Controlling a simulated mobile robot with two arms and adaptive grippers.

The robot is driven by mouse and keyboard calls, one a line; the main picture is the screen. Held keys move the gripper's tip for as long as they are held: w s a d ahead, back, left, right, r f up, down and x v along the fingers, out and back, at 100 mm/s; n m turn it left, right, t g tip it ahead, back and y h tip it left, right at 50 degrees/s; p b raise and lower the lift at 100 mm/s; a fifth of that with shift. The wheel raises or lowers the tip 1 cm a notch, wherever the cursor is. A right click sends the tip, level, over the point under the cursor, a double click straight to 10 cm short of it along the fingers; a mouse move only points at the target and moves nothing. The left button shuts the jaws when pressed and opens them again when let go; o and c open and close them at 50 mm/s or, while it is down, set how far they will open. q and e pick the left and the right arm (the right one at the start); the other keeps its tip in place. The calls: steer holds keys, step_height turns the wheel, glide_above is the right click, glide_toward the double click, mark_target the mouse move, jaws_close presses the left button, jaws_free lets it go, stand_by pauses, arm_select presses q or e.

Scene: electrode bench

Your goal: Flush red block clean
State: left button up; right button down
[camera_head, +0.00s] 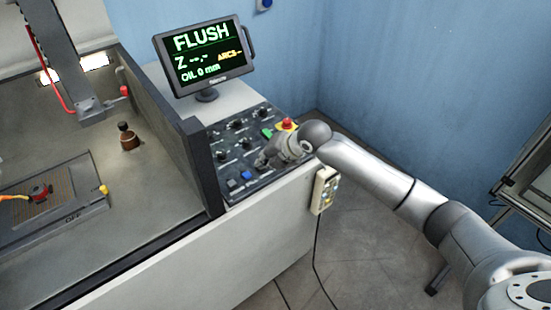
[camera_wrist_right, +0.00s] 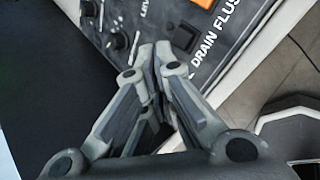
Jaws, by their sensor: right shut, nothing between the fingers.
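A small red block (camera_head: 40,190) sits on a brown plate in the work tank at the left of the head view. An orange-yellow nozzle or hose (camera_head: 12,197) points at it from the left edge. The control panel (camera_head: 238,150) has knobs, a blue button (camera_head: 246,175) and a green button (camera_head: 267,132). My right gripper (camera_head: 262,160) is shut and empty over the panel. In the wrist view its fingertips (camera_wrist_right: 155,50) are together near the "DRAIN" and "FLUS" lettering. An orange panel part (camera_wrist_right: 206,3) shows at the top. Contact cannot be told. My left gripper is not in view.
A monitor (camera_head: 203,57) reads FLUSH, Z without a value, ARCS without a value, and OIL 0 mm. A red emergency knob (camera_head: 287,124) is close to my right wrist. A dark tank wall (camera_head: 172,130) borders the panel. A corded pendant (camera_head: 323,190) hangs at the front.

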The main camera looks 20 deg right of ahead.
steer(key=w+d+r+n+t, duration=0.1)
steer(key=w+d+r+n, duration=0.2)
steer(key=w+d+r, duration=0.2)
steer(key=shift+w+d+r, duration=0.25)
steer(key=shift+w+r, duration=0.25)
steer(key=shift+r, duration=0.2)
steer(key=shift+f, duration=0.1)
step_height(320, 180, down, 7)
steer(key=b, duration=0.6)
steer(key=shift+f, duration=0.1)
steer(key=shift+f+b, duration=0.55)
steer(key=shift+f, duration=0.2)
steer(key=shift+f, duration=0.4)
